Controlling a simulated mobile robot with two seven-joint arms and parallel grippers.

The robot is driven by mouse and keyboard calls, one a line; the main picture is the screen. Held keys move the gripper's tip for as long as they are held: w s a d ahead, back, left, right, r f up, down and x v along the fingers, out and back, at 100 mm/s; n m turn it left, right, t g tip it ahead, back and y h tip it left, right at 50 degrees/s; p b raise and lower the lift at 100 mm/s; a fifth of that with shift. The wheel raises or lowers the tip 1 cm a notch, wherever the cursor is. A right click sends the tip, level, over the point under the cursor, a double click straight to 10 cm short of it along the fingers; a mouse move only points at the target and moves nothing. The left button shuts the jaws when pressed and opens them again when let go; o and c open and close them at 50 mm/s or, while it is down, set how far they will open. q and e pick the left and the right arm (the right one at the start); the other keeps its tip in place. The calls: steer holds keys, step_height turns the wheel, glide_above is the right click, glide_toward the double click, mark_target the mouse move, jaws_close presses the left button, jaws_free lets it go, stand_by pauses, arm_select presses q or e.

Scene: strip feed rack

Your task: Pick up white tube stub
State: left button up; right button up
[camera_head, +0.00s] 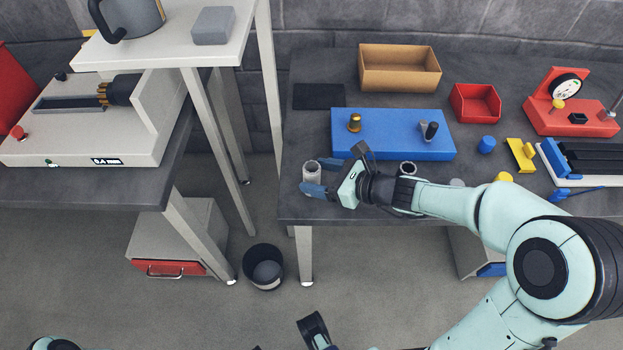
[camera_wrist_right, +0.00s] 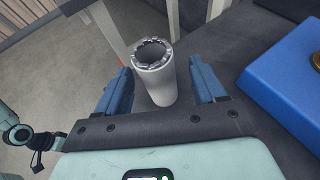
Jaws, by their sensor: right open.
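The white tube stub (camera_head: 312,172) stands upright near the left front corner of the dark table. It is a hollow pale cylinder with a notched upper rim. My right gripper (camera_head: 318,178) is open, with its blue fingers on either side of the stub. In the right wrist view the stub (camera_wrist_right: 158,78) stands between the two fingertips (camera_wrist_right: 160,82), with a gap showing on each side. My left gripper (camera_head: 314,326) seems to show only as a dark part at the bottom edge of the head view, and its fingers cannot be made out.
A blue block (camera_head: 385,145) with a brass piece (camera_head: 354,122) and a grey-black piece lies just behind my right gripper. A dark ring-shaped piece (camera_head: 408,168) is beside my wrist. The table's left edge is close to the stub. A black bin (camera_head: 264,262) stands on the floor below.

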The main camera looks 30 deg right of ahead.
mark_target(306, 176)
steer(key=b+x, duration=0.1)
steer(key=x, duration=0.3)
steer(key=shift+s+a+f, duration=0.1)
steer(key=shift+a+f, duration=0.05)
steer(key=shift+f, duration=0.1)
jaws_close()
arm_select(q)
steer(key=shift+w+a+f+t, duration=0.2)
steer(key=shift+w+a+f, duration=0.05)
steer(key=shift+w+f, duration=0.25)
steer(key=shift+w+a+f+t, duration=0.25)
steer(key=shift+w+f, duration=0.1)
steer(key=shift+w, duration=0.2)
steer(key=shift+r, duration=0.1)
arm_select(e)
steer(key=shift+r, duration=0.15)
